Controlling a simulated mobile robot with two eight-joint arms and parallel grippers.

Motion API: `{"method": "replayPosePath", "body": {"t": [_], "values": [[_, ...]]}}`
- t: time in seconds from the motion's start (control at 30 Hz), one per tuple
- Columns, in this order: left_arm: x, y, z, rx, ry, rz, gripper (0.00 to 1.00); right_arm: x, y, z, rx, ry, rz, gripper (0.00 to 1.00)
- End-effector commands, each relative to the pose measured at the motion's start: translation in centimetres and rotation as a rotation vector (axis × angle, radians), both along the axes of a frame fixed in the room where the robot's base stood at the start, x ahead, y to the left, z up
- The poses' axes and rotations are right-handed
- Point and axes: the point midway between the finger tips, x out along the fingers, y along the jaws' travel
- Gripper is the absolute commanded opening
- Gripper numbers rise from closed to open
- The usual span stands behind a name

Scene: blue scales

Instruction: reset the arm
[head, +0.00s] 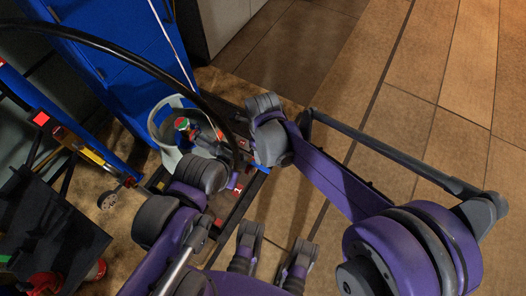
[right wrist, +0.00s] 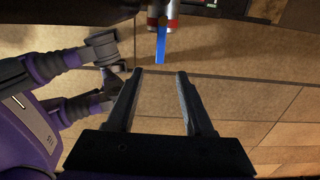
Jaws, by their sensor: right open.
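My right gripper (right wrist: 157,78) shows in the right wrist view, with its two dark fingers apart and nothing between them. A tiled floor shows past the fingertips. In the head view my purple and grey arm links are folded across the middle and lower right. I cannot make out either gripper's fingers there, and the links hide much of the space behind them.
A narrow blue piece (right wrist: 161,45) hangs under a grey and red cylinder beyond the right fingertips. In the head view a blue cabinet (head: 120,60), a pale round container (head: 158,123) and a dark box (head: 45,235) are at the left. Open tiled floor (head: 400,90) lies upper right.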

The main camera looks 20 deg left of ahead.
Motion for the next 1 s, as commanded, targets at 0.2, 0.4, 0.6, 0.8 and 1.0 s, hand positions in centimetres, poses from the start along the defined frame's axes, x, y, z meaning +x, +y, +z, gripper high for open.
{"method": "replayPosePath", "body": {"t": [0.2, 0.4, 0.6, 0.8, 1.0], "values": [[0.0, 0.0, 0.0, 0.0, 0.0, 0.0, 0.0, 0.0, 0.0, 0.0, 0.0, 0.0, 0.0, 0.53], [0.0, 0.0, 0.0, 0.0, 0.0, 0.0, 0.0, 0.1, -0.7, 0.3, 0.002, -0.004, 0.022, 0.53], [0.0, 0.0, 0.0, 0.0, 0.0, 0.0, 0.0, 0.3, -7.1, 3.0, 0.026, -0.054, 0.275, 0.53], [0.0, 0.0, 0.0, 0.0, 0.0, 0.0, 0.0, -1.5, -16.0, 5.9, 0.011, -0.157, 0.694, 0.53], [0.0, 0.0, 0.0, 0.0, 0.0, 0.0, 0.0, -5.1, -23.3, 7.3, -0.082, -0.252, 1.109, 0.53]]}}
